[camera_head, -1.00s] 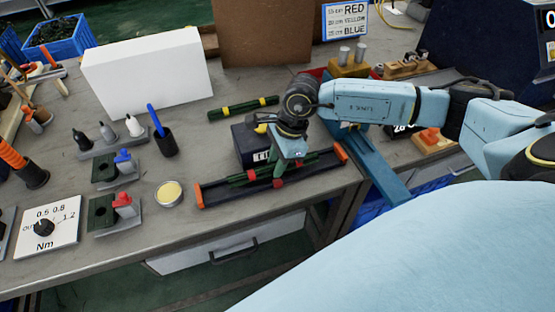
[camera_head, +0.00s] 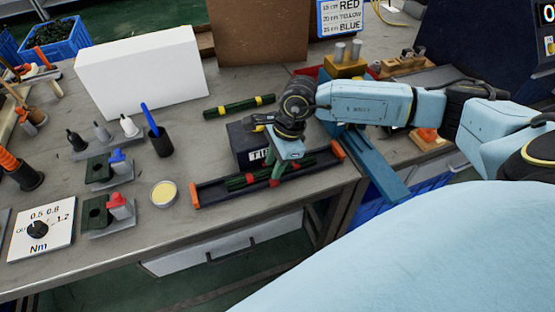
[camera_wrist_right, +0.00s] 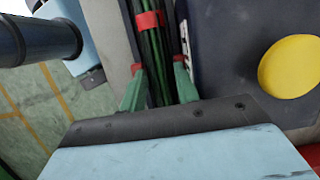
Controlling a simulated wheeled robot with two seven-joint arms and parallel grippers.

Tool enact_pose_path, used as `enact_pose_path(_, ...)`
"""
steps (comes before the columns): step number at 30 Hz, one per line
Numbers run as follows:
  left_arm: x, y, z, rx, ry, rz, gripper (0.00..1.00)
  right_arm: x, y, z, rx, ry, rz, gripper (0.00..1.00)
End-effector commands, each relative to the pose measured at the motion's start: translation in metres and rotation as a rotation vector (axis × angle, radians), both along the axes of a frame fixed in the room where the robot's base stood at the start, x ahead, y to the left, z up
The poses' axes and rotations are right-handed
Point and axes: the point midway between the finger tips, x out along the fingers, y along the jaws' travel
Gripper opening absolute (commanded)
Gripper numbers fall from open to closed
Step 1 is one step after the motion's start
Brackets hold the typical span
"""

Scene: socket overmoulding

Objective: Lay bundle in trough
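The bundle (camera_head: 240,183) is a dark green bunch of wires with red ties. It lies lengthwise in the long dark trough (camera_head: 215,199), which has orange end blocks, near the table's front edge. My right gripper (camera_head: 275,182) points down at the bundle's middle. In the right wrist view its green, red-tipped fingers (camera_wrist_right: 158,80) stand on either side of the bundle (camera_wrist_right: 158,50), below a red tie. They look slightly open, with a narrow gap beside the wires. The gripper hides part of the bundle in the head view. My left gripper is not in view.
A dark labelled box (camera_head: 241,140) stands right behind the trough. Another green bundle with yellow ties (camera_head: 239,107) lies farther back. A round yellow-filled tin (camera_head: 164,194) sits left of the trough. A blue beam (camera_head: 375,168) is at the right.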

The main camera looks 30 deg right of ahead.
Motion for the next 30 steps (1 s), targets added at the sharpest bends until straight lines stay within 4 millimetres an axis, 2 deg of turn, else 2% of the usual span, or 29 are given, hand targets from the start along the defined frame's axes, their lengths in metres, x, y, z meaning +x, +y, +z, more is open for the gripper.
enact_pose_path(1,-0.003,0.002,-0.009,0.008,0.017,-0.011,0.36,-0.001,0.000,-0.010,-0.001,0.003,0.001,0.50)
enact_pose_path(4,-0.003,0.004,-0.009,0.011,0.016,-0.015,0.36,-0.001,0.000,-0.010,-0.001,0.004,0.001,0.50)
enact_pose_path(6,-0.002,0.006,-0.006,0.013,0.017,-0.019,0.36,-0.002,-0.007,0.009,0.000,-0.002,-0.002,0.53)
enact_pose_path(12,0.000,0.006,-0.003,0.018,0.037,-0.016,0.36,-0.003,-0.025,0.060,0.001,-0.013,-0.006,0.53)
enact_pose_path(18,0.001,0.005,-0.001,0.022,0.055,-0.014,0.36,-0.008,-0.038,0.100,0.006,-0.012,-0.004,0.53)
enact_pose_path(24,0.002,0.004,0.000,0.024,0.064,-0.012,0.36,-0.011,-0.044,0.120,0.009,-0.007,-0.002,0.53)
enact_pose_path(30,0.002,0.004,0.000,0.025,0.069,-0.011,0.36,-0.012,-0.046,0.125,0.009,-0.004,0.000,0.53)
